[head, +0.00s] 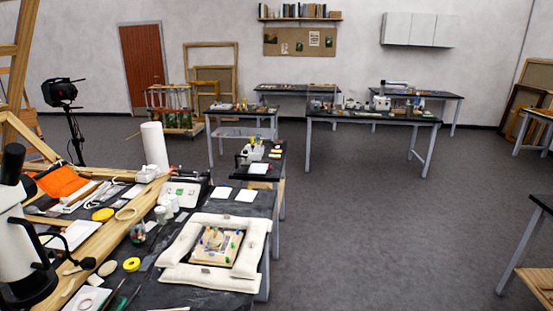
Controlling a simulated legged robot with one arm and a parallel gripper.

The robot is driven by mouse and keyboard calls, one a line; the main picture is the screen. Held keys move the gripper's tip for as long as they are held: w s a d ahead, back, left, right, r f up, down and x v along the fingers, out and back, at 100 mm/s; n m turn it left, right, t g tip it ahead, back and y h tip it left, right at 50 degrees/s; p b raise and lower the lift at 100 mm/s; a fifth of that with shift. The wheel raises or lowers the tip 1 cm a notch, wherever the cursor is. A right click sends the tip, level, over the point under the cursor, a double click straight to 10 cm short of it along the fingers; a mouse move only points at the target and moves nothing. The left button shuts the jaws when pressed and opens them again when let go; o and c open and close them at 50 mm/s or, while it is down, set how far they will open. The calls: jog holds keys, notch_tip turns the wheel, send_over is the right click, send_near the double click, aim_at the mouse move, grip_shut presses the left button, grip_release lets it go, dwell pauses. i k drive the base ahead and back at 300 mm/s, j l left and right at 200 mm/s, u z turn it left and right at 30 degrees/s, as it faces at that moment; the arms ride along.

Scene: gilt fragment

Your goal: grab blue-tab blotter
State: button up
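I cannot make out a blotter with a blue tab for certain. Two small white flat squares lie side by side on the dark bench, a left one (223,194) and a right one (247,196); I see no blue tab on either. In front of them, a pale board (232,259) with several small coloured pieces, some blue, lies inside a frame of white padded cushions (256,236). A pale flat piece (258,168) lies on the small dark table beyond. My gripper is not in view.
A white and black device (22,235) stands at the left edge. Grey floor (390,230) is clear at right; tables stand behind.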

aim_at(223, 192)
jog(key=i, duration=1.85)
jog(key=i+l+u, duration=0.1)
jog(key=i+u, duration=0.3)
jog(key=i, duration=0.15)
jog(key=i+l+u, duration=0.35)
jog(key=i, duration=0.2)
jog(key=i+l+u, duration=0.4)
jog(key=i, duration=0.15)
